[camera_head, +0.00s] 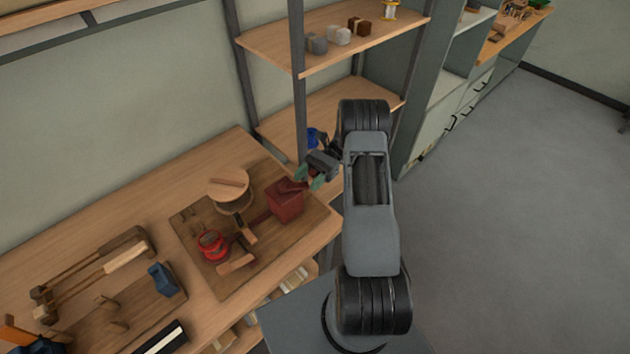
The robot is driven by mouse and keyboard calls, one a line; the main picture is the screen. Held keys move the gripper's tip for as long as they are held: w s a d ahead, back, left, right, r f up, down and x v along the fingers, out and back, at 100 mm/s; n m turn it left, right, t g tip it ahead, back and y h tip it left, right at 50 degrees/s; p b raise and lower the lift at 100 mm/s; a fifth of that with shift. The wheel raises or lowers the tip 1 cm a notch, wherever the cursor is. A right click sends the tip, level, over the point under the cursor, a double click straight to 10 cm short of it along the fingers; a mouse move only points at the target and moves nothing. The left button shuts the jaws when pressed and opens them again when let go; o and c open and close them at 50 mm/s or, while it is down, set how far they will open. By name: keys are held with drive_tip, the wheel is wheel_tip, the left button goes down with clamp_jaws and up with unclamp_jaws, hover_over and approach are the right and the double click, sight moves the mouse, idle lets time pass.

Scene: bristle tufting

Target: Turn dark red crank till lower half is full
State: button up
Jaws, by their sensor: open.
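A dark red box-shaped device (286,204) stands at the right end of a brown board (213,283) on the wooden bench. A dark red crank (291,186) shows on its top, partly hidden by my gripper. My gripper (312,181) is open, its greenish fingers close to the crank at the right. I cannot tell whether they touch it. A round wooden piece with bristles below (229,183) stands left of the device. How full its lower half is cannot be made out at this size.
A red round container (211,244) and small wooden blocks (237,263) sit on the board's front part. A wooden frame tool (95,268) and a blue block (162,278) lie to the left. A shelf (335,40) rises behind. Grey floor (530,200) is free at right.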

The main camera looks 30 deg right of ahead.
drive_tip(key=s+a+r, duration=0.2)
drive_tip(key=s+r, duration=1)
drive_tip(key=s, duration=0.1)
drive_tip(key=shift+s+r, duration=0.4)
drive_tip(key=shift+a, duration=0.1)
drive_tip(key=shift+c, duration=0.3)
